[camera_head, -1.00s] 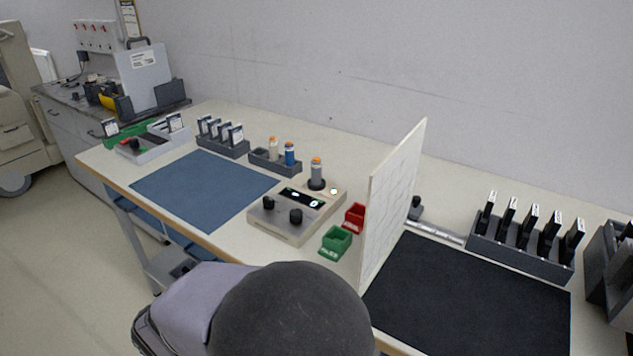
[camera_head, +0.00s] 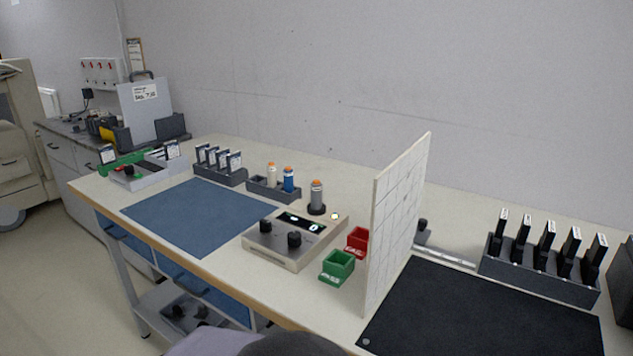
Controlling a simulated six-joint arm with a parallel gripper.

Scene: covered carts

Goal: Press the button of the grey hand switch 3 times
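A grey cylinder with an orange top (camera_head: 317,196) stands upright in a dark round base at the back edge of a beige control box (camera_head: 285,256). It looks like the grey hand switch, its orange top facing up. A white one (camera_head: 272,175) and a blue one (camera_head: 288,180), also with orange tops, stand in a dark holder (camera_head: 262,190) to its left. The box has two black knobs, a dark display and a small lit spot near the grey cylinder. My gripper is not in view; only rounded grey parts, probably my arm, show at the bottom edge.
A pale upright panel (camera_head: 396,225) stands right of the box. Small red (camera_head: 357,241) and green (camera_head: 337,267) bins sit between them. A blue mat (camera_head: 200,217) lies left, a black mat (camera_head: 480,315) right. A rack of black handles (camera_head: 540,275) stands behind the black mat.

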